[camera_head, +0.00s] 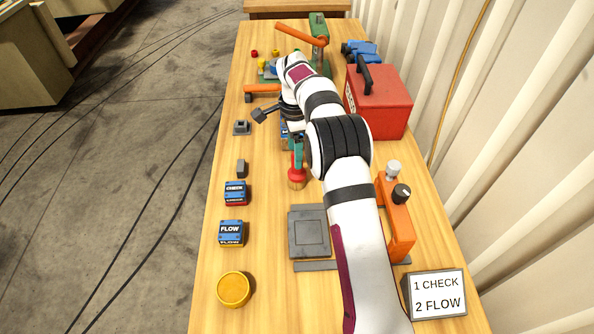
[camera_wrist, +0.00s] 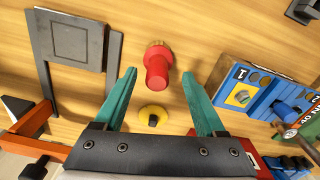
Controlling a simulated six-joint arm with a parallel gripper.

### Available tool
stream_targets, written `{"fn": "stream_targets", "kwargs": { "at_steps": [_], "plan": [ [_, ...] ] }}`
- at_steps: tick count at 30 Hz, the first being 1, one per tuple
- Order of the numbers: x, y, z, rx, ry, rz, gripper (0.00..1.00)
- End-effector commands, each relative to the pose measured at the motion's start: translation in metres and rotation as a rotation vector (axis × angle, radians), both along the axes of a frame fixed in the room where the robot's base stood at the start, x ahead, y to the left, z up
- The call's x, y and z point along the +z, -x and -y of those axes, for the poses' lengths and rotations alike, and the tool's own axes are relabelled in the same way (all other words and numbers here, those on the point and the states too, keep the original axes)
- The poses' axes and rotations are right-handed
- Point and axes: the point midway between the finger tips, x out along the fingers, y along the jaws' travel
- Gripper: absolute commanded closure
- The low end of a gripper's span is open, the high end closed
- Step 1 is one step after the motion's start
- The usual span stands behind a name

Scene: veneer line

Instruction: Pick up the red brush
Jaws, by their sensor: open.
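The red brush (camera_head: 297,176) stands on the wooden table near the middle in the head view, with tan bristles at its lower end. The wrist view shows the brush (camera_wrist: 157,70) as a red stub with a golden bristle ring. My gripper (camera_head: 298,154) is over the brush, with a teal finger showing just above it in the head view. In the wrist view my gripper (camera_wrist: 158,73) is open, with one teal finger to each side of the brush and a gap on both sides. How far the fingertips are above the table is hard to tell.
A yellow disc with a black knob (camera_wrist: 153,115) lies between the fingers in the wrist view. A blue panel (camera_wrist: 247,92) is to the right. A grey plate (camera_head: 308,212), an orange device (camera_head: 400,222) and a red toolbox (camera_head: 382,105) stand nearby. Labelled blocks (camera_head: 231,232) line the left.

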Motion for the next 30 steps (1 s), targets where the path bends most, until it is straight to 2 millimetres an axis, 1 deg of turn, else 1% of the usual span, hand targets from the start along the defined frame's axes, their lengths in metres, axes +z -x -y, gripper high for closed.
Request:
{"fn": "stream_targets", "kwargs": {
  "at_steps": [2,6,9,12,17,20,24,26,27,29,30],
  "plan": [
    [-0.008,0.0,0.001,0.0,0.0,0.0,0.28],
    [-0.036,0.003,0.005,0.0,0.001,-0.003,0.28],
    [-0.053,0.003,0.005,-0.001,0.0,-0.001,0.28],
    [-0.059,0.002,0.005,-0.001,0.0,0.003,0.28],
    [-0.058,0.002,0.005,-0.001,0.001,0.003,0.28],
    [-0.058,0.002,0.005,-0.001,0.001,0.003,0.44],
    [-0.058,0.002,0.005,-0.001,0.001,0.003,0.69],
    [-0.058,0.002,0.005,-0.001,0.001,0.003,0.8],
    [-0.058,0.002,0.005,-0.001,0.001,0.003,0.87],
    [-0.058,0.002,0.005,-0.001,0.001,0.003,0.98],
    [-0.058,0.002,0.005,-0.001,0.002,0.002,1.0]
  ]
}}
